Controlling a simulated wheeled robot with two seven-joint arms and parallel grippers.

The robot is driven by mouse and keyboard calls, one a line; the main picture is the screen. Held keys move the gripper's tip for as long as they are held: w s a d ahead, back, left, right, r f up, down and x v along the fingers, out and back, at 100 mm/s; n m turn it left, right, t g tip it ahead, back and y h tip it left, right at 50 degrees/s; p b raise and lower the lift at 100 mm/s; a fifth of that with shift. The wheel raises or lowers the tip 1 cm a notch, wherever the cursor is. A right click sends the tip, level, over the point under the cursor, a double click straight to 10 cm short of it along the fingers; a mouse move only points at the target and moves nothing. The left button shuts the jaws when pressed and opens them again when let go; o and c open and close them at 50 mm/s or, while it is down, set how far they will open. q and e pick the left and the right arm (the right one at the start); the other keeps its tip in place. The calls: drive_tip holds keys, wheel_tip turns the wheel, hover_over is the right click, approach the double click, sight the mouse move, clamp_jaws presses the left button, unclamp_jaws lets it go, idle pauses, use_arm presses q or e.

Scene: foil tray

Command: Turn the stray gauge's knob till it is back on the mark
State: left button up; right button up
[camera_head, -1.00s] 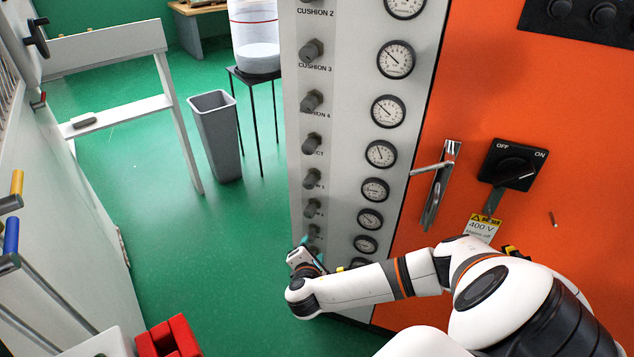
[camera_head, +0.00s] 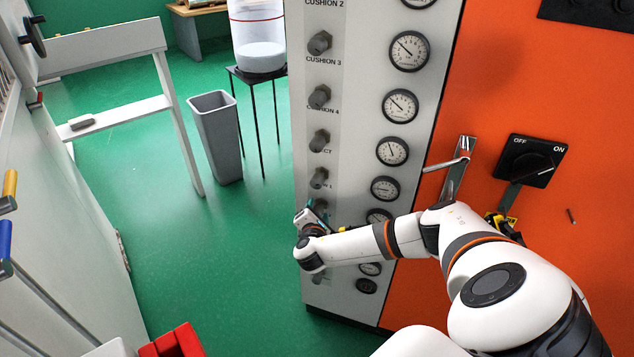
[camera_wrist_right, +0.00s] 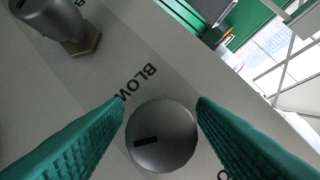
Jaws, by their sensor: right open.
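A light panel (camera_head: 348,120) bears a column of knobs and a column of round gauges. On the gauge in the row below CUSHION 4 (camera_head: 392,151) the needle stands more upright than on the gauges above it. The lower needles are too small to read, and my arm hides part of the lower rows. My right gripper (camera_head: 318,214) is at the lower knobs. In the right wrist view its teal fingers (camera_wrist_right: 161,103) are open on either side of a grey round knob (camera_wrist_right: 165,140) near a BLOW label. I cannot tell whether they touch it. My left gripper is out of view.
Another knob (camera_wrist_right: 55,22) sits at upper left in the wrist view. A lever handle (camera_head: 457,170) and an OFF/ON switch (camera_head: 531,160) stand out from the orange cabinet, right of the gauges. A grey bin (camera_head: 217,140) stands on open green floor to the left.

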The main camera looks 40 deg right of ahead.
drive_tip(key=shift+w, duration=0.1)
drive_tip(key=c, duration=1)
drive_tip(key=shift+r+n+p, duration=0.1)
drive_tip(key=shift+n+p, duration=0.3)
drive_tip(key=shift+p, duration=0.6)
drive_tip(key=n+g+p, duration=0.2)
drive_tip(key=p, duration=0.2)
drive_tip(key=shift+n, duration=0.4)
drive_tip(key=shift+n+g+h+p, duration=0.5)
drive_tip(key=shift+n+g+p, duration=0.3)
drive_tip(key=shift+n+p, duration=0.1)
drive_tip(key=shift+f+n+g+h+p, duration=0.2)
drive_tip(key=shift+n+g+h+p, duration=0.25)
drive_tip(key=shift+n+g, duration=0.6)
drive_tip(key=shift+n, duration=0.35)
drive_tip(key=o, duration=1)
drive_tip(key=shift+t, duration=0.25)
